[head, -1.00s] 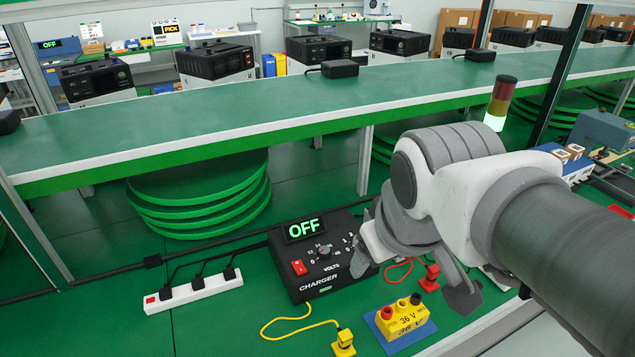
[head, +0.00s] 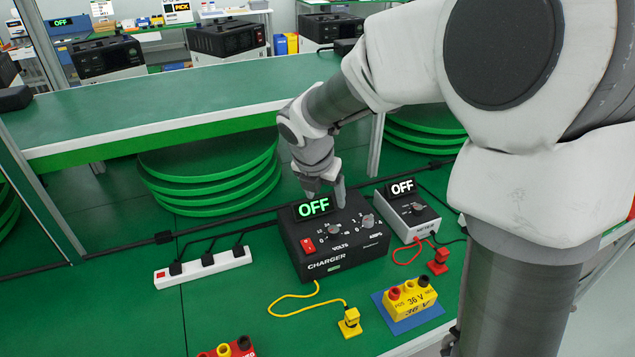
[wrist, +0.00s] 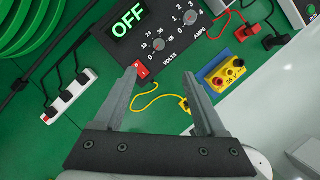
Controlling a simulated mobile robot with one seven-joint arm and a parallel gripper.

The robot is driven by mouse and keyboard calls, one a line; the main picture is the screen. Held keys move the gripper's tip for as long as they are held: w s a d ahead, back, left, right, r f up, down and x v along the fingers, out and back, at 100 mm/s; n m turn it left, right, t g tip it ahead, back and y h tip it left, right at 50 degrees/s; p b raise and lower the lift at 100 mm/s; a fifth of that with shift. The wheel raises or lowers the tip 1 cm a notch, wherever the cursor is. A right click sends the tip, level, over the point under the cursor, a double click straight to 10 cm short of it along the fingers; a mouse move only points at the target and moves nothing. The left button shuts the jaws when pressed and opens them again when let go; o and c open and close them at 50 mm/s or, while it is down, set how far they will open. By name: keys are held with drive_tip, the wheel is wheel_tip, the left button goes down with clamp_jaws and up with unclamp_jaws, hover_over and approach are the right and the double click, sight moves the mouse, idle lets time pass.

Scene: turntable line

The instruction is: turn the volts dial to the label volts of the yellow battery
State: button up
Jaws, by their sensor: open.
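The black charger (head: 345,250) has a volts dial (head: 333,229), also in the wrist view (wrist: 157,46), with numbers around it. I cannot tell which number its pointer marks. The charger's display (head: 314,206) reads OFF. The yellow battery (head: 412,302) stands on a blue mat, labelled 36 V; it is at the right in the wrist view (wrist: 226,74). My gripper (head: 325,202) is open and empty above the charger, its fingers pointing down. In the wrist view my fingertips (wrist: 158,75) lie either side of and below the dial, apart from it.
The charger has a red switch (head: 308,244) and an amps dial (head: 367,221). A smaller meter box (head: 412,212) stands right of it. A white power strip (head: 203,267) lies to the left. Yellow and red leads lie in front. The green shelf (head: 180,108) runs behind.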

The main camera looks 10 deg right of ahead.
sight(333, 229)
drive_tip(key=b+x, duration=0.4)
drive_tip(key=x, duration=1.3)
drive_tip(key=shift+w+f, duration=0.1)
drive_tip(key=shift+f, duration=0.2)
clamp_jaws()
